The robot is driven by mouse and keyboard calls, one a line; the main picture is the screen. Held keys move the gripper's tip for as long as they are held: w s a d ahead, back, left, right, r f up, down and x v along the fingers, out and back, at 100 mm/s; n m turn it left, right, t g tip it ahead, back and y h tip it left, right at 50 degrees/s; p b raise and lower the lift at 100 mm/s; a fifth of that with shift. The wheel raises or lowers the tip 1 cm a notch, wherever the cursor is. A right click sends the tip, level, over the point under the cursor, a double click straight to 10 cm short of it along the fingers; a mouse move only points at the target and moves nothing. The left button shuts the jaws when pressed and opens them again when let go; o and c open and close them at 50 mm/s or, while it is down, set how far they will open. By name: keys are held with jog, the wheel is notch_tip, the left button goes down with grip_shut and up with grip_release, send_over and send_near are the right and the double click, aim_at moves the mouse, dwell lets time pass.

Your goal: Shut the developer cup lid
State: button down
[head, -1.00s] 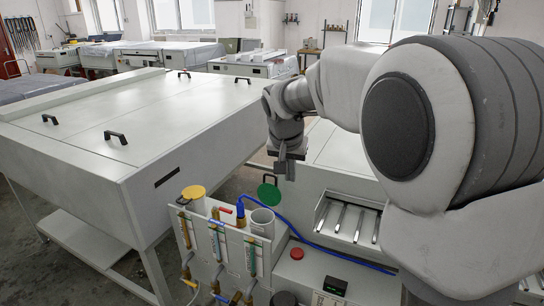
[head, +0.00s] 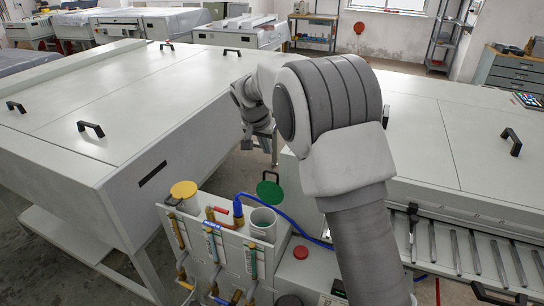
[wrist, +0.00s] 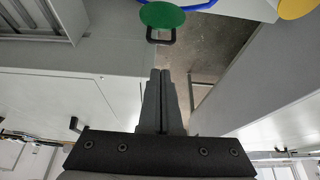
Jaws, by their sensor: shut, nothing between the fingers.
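The green lid (head: 270,193) stands raised behind an open grey-white cup (head: 263,217), whose mouth is uncovered. A dark handle (head: 270,176) sticks out from the lid's far side. A yellow lid (head: 183,189) lies flat on another cup to the left. No label shows which cup is the developer's. My gripper (head: 274,150) is behind and above the green lid, apart from it. In the wrist view its fingers (wrist: 160,72) are together and empty, pointing toward the handle (wrist: 160,38) and the green lid (wrist: 163,15), with a gap between.
A blue hose (head: 285,216) runs beside the open cup. Pipes and valves with red and blue levers (head: 212,226) are in front. A red button (head: 300,252) is at the right. A large pale machine (head: 90,110) stands left, with a narrow floor gap beside it.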

jog(key=p+x, duration=0.1)
jog(key=x, duration=0.9)
jog(key=shift+p, duration=0.35)
jog(key=shift+s+b, duration=0.2)
jog(key=shift+b, duration=0.55)
jog(key=shift+s+a+r+t, duration=0.1)
jog(key=shift+s+t, duration=0.15)
jog(key=shift+t, duration=0.05)
jog(key=shift+b, duration=0.3)
